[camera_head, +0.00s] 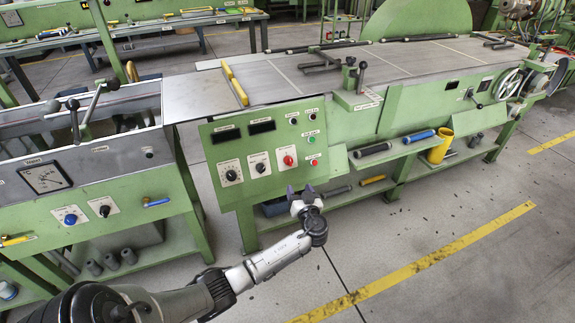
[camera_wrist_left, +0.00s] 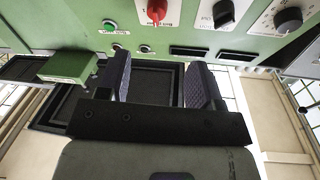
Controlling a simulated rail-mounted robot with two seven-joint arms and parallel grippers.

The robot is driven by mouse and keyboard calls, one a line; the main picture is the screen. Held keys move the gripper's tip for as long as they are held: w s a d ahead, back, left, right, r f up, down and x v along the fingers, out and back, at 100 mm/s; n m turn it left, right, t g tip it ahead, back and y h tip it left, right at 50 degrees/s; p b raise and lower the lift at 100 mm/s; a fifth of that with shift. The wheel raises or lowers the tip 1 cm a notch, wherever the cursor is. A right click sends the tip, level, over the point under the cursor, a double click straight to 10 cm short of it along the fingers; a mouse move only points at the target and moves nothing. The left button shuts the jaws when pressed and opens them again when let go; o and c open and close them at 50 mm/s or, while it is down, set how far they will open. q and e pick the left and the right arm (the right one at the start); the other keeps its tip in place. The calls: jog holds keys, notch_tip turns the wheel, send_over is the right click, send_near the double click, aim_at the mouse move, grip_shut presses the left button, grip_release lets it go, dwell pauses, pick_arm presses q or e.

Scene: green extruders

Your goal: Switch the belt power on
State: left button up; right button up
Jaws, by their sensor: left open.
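The green control panel (camera_head: 265,150) stands in the middle of the head view. A red rotary switch (camera_head: 290,160) on a white plate sits at its right side. It also shows at the top of the left wrist view (camera_wrist_left: 156,10), with a "1" on its plate; the rest of its lettering is too small to read surely. My left gripper (camera_head: 305,193) is open and empty, in front of and below the panel's lower right part. In the left wrist view its two fingers (camera_wrist_left: 160,65) stand apart, short of the red switch. My right gripper is not in view.
Left of the red switch are two black knobs (camera_head: 260,167) (camera_head: 231,175). A green button (camera_head: 312,140) and small round buttons sit at its right. A green box-like part (camera_wrist_left: 80,66) juts out near the fingers in the left wrist view. The floor at right is clear.

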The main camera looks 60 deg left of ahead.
aim_at(290, 165)
pick_arm(q)
jog(key=b+x, duration=0.1)
jog(key=x, duration=0.3)
jog(key=b+x, duration=0.1)
jog(key=x, duration=0.3)
jog(key=b+x, duration=0.2)
jog(key=x, duration=0.2)
jog(key=shift+w+a, duration=0.15)
jog(key=shift+w, duration=0.25)
jog(key=shift+w+a+r, duration=0.1)
jog(key=shift+w+a, duration=0.05)
jog(key=shift+a, duration=0.5)
jog(key=c, duration=0.9)
